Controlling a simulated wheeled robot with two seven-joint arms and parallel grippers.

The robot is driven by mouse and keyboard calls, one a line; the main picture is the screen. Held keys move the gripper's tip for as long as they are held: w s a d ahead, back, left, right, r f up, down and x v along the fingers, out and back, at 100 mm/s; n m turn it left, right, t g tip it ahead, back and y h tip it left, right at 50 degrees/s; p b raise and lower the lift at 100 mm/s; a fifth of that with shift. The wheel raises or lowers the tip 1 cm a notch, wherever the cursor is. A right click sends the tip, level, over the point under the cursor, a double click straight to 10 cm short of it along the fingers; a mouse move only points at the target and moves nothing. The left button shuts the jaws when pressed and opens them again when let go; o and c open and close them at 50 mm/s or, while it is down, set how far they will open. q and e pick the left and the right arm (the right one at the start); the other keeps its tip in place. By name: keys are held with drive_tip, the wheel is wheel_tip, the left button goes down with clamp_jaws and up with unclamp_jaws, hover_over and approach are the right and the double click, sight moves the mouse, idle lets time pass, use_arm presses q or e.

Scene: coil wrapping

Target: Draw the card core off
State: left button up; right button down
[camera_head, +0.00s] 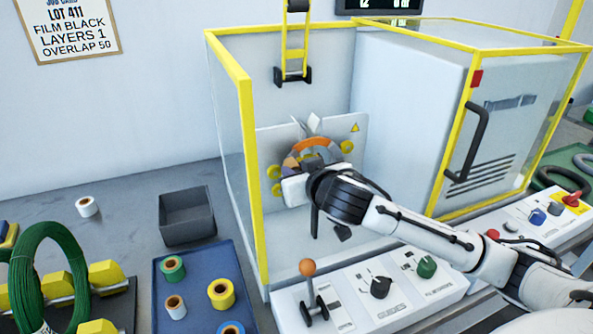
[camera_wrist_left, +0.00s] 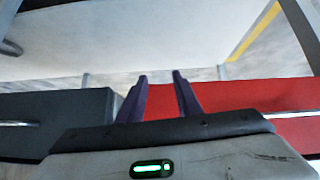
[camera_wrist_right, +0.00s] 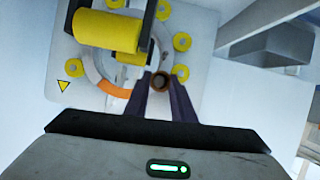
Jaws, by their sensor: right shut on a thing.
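The card core (camera_wrist_right: 160,81) is a small brown tube end between the fingertips of my right gripper (camera_wrist_right: 161,84) in the right wrist view. That gripper is shut on it, in front of the wrapping machine's plate (camera_wrist_right: 195,65). An orange and grey ring (camera_wrist_right: 112,90) sits just left of the core. In the head view my right gripper (camera_head: 296,188) reaches into the machine, and its hand hides the core; the ring (camera_head: 312,144) shows above it. My left gripper (camera_wrist_left: 160,78) shows only in its wrist view, with fingers apart and nothing between them.
Yellow rollers surround the ring, with one large roller (camera_wrist_right: 108,31) close by. A yellow-framed guard (camera_head: 247,150) encloses the machine. A control panel (camera_head: 375,285) with a lever lies in front. A grey bin (camera_head: 187,218), a blue tray (camera_head: 180,255) of tape rolls and a green coil (camera_head: 40,275) stand left.

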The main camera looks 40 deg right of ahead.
drive_tip(key=s+a, duration=0.1)
drive_tip(key=s, duration=0.6)
drive_tip(key=shift+a+p, duration=0.3)
drive_tip(key=shift+p, duration=0.15)
idle(0.8)
